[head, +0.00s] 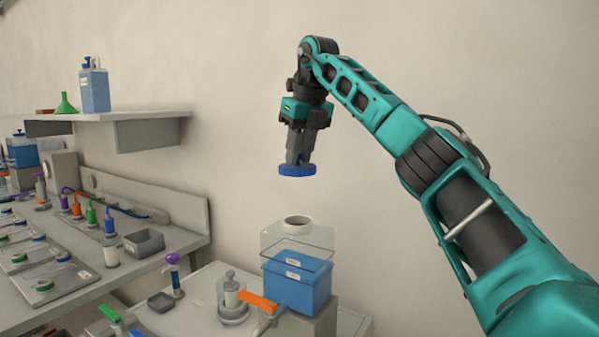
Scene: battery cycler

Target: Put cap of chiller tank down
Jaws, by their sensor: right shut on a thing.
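A round blue cap (297,171) hangs in the air in the head view. My right gripper (298,160) points down and is shut on it. The chiller tank (297,284) is below, a clear box with blue liquid in its lower part and a white ring-shaped neck (297,224) on top. The neck is uncovered. The cap is above the neck with a clear gap, apart from the tank. My left gripper is not in view.
An orange-handled valve (258,302) and a glass vessel (231,297) stand left of the tank. A shelf (135,116) with a blue bottle (95,88) is at upper left.

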